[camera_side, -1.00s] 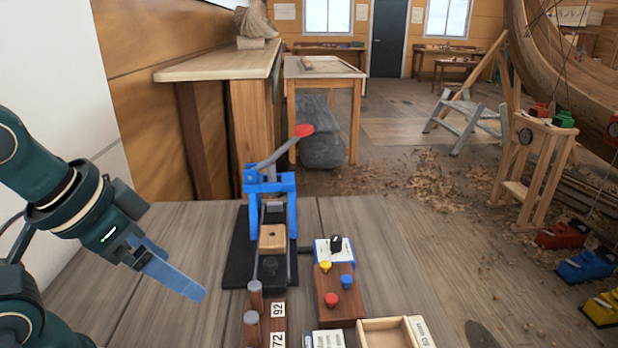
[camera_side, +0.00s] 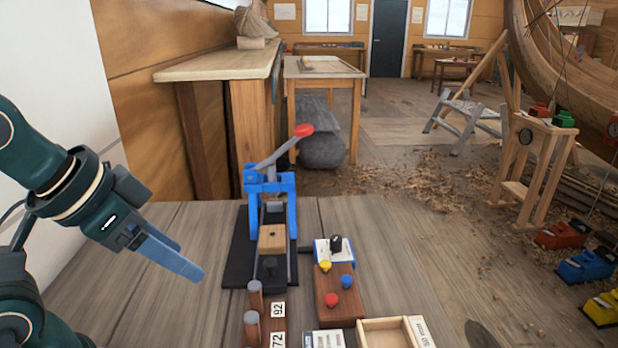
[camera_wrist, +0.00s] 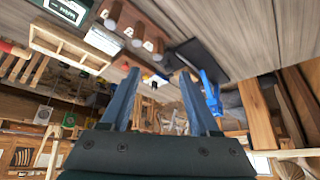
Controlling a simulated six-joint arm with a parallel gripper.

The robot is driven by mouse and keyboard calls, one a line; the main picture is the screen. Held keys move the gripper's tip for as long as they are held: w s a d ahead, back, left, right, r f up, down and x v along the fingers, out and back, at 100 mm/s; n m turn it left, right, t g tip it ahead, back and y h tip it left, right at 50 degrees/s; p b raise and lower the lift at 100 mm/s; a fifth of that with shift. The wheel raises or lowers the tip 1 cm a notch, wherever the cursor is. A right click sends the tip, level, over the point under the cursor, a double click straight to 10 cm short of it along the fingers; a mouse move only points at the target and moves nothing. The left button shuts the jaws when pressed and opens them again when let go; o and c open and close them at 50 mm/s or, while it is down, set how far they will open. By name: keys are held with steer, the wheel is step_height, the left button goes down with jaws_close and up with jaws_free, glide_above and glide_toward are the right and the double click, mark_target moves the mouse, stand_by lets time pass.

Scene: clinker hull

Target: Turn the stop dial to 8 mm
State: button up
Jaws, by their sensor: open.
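The stop dial (camera_side: 336,243) is a small black knob on a white, blue-edged plate, right of the blue lever press (camera_side: 270,190) in the side view. I cannot read its setting. The press has a red-tipped lever, and a wooden block (camera_side: 272,238) sits in it on a black base. My gripper (camera_side: 198,274) is above the table at the left, apart from the press and the dial. In the wrist view my gripper (camera_wrist: 159,72) has its two blue fingers spread with nothing between them.
A brown board with yellow, red and blue knobs (camera_side: 346,281) lies just in front of the dial. Numbered wooden pegs (camera_side: 254,296) and an open wooden box (camera_side: 388,334) stand at the front edge.

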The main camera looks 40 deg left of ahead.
steer(key=w+r+m+t, duration=0.1)
steer(key=w+r+m, duration=0.1)
steer(key=w+r, duration=0.55)
steer(key=m+g+h, duration=0.1)
steer(key=g, duration=0.2)
glide_above(336, 238)
steer(key=s, duration=0.2)
steer(key=f, duration=1.6)
steer(key=shift+a+f, duration=0.3)
steer(key=shift+a, duration=0.1)
steer(key=shift+f, duration=0.35)
steer(key=shift+x, duration=2.35)
jaws_close()
